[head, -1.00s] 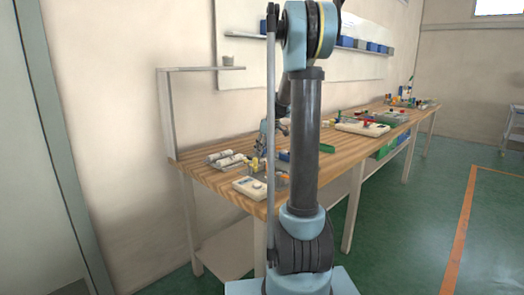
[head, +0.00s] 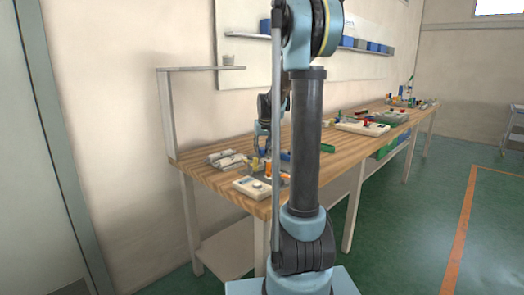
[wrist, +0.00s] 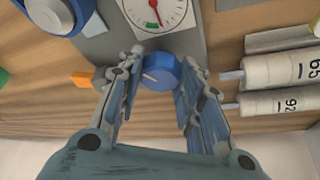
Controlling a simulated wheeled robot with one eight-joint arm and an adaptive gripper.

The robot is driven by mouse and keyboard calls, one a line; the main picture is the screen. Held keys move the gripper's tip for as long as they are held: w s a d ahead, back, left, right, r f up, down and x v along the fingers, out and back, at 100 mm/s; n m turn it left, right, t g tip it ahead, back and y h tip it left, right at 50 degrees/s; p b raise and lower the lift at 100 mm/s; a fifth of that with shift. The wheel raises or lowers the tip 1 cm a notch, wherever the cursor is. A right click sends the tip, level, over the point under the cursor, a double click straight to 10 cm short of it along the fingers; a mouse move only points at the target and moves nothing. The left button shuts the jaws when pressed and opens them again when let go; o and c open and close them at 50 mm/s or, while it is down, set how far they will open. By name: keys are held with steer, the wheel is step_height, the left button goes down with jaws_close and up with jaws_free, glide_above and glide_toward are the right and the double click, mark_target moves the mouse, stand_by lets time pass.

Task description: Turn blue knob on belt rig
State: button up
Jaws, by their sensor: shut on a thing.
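The blue knob (wrist: 161,72) shows in the wrist view, round with a white pointer line on its face. It sits just below a white dial gauge (wrist: 155,12) with a red needle and a green band, on a grey plate (wrist: 97,48). My gripper (wrist: 164,62) has one finger on each side of the knob and is shut on it. In the head view my gripper (head: 262,150) is low over the near end of the wooden bench; the knob is too small to make out there.
White cylinders (wrist: 275,88) with printed numbers lie right of the knob. An orange block (wrist: 84,79) is left of it. Another blue round part (wrist: 52,12) is at the upper left. The wooden bench (head: 200,174) carries other small parts along its length.

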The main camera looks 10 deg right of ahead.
steer(key=m+h, duration=0.2)
steer(key=m, duration=0.2)
steer(key=shift+a+m, duration=0.1)
steer(key=shift+m, duration=0.3)
stand_by(0.4)
steer(key=o, duration=1.1)
steer(key=shift+c, duration=0.2)
steer(key=v, duration=1.2)
steer(key=shift+w, duration=0.2)
steer(key=shift+a, duration=0.1)
